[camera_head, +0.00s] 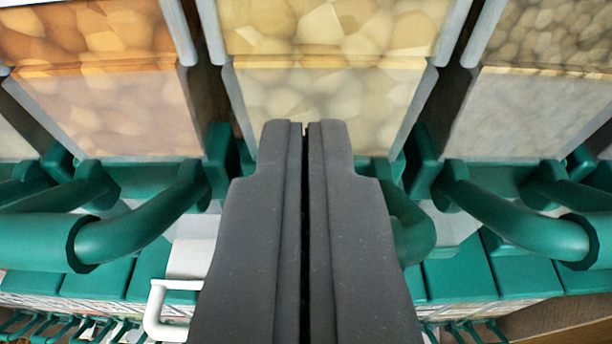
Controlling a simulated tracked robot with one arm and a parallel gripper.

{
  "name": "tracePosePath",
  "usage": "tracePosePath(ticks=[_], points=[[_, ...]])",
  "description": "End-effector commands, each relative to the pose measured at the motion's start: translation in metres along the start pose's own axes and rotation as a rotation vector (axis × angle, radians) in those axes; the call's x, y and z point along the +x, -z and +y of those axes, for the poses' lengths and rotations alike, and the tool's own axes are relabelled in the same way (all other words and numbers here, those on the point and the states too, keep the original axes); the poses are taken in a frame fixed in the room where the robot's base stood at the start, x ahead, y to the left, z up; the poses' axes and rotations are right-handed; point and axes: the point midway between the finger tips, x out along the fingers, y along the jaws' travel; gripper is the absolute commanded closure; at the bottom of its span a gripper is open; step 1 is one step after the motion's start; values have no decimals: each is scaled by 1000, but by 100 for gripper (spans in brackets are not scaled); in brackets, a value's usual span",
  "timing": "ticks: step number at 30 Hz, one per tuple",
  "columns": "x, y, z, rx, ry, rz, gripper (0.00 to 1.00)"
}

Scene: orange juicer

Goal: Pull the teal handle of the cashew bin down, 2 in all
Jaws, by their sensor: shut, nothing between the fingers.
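My gripper (305,130) is in the middle of the view with its two dark grey fingers pressed together. It overlaps the front of the middle bin (320,95), a clear bin of pale yellow, nut-like pieces that look like cashews. No label shows. A teal handle (408,225) of this bin shows just right of the fingers; most of it is hidden behind them. I cannot tell whether the fingers touch the handle.
A bin of orange-brown pieces (110,105) is on the left, with its teal handle (120,235). A bin of greyish pieces (535,105) is on the right, with its teal handle (525,225). A white handled object (160,310) sits lower left, near teal blocks (460,275).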

Motion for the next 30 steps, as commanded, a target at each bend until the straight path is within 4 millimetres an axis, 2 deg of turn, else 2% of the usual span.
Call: tracePosePath(ticks=[9, 23, 30], points=[[-3, -8, 0, 1, 0, -1, 100], [-3, -9, 0, 1, 0, 2, 100], [-4, -13, -7, -2, 11, 28, 100]])
